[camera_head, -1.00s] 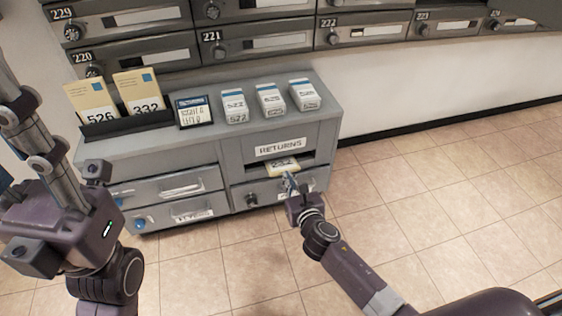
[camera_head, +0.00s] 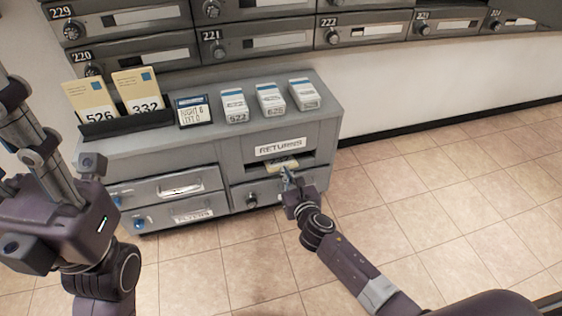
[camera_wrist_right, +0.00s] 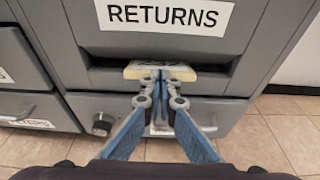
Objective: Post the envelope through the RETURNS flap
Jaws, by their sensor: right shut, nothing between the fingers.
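The RETURNS flap is a dark slot (camera_head: 309,160) under a RETURNS label (camera_head: 281,147) on the grey cabinet. The cream envelope (camera_head: 284,163) lies mostly inside the slot, its near end showing at the lip. In the right wrist view the envelope (camera_wrist_right: 160,71) sits centred in the opening, with part of a number on it. My right gripper (camera_head: 286,174) is shut and empty, its fingertips (camera_wrist_right: 160,78) at the envelope's near edge; I cannot tell whether they touch it. My left arm (camera_head: 90,215) is at the left; its fingers do not show clearly.
Two cream envelopes, 526 (camera_head: 92,95) and 332 (camera_head: 137,90), stand in a black holder on the cabinet top (camera_head: 215,137). A small framed sign (camera_head: 194,111) and white card stacks (camera_head: 271,99) stand beside them. Drawers with handles (camera_head: 182,187) are at the left. Tiled floor is clear at right.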

